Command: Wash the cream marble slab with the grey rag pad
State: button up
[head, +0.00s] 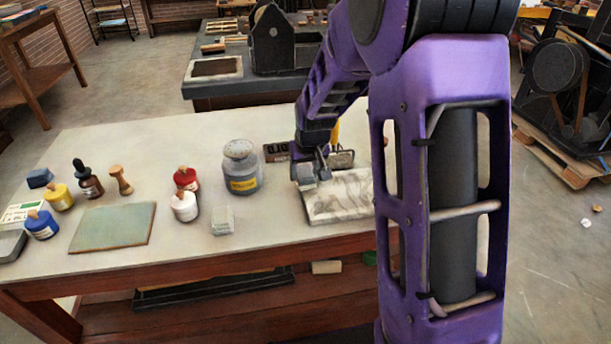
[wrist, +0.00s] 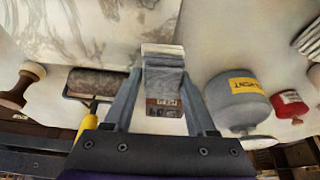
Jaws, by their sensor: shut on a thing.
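The cream marble slab (head: 338,198), with grey veins, lies on the table right of centre. It fills the upper left of the wrist view (wrist: 60,35). My gripper (head: 312,168) is shut on the grey rag pad (head: 304,173), at the slab's back left corner. In the wrist view the pad (wrist: 163,60) sits between the two fingers of my gripper (wrist: 158,88), beside the slab's edge. I cannot tell whether the pad touches the slab or table. My purple arm hides the slab's right end in the head view.
A grey tin with a yellow label (head: 241,168) stands left of the slab. A yellow-handled roller (wrist: 92,88) lies behind it. Red (head: 186,180) and white (head: 184,207) jars and a pale block (head: 222,221) stand further left, near a green mat (head: 113,227).

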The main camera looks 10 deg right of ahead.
aim_at(307, 171)
jog(key=shift+d+r, duration=0.15)
jog(key=shift+r, duration=0.6)
jog(key=shift+r+p, duration=1.9)
jog(key=shift+r, duration=0.55)
jog(key=shift+d, duration=0.1)
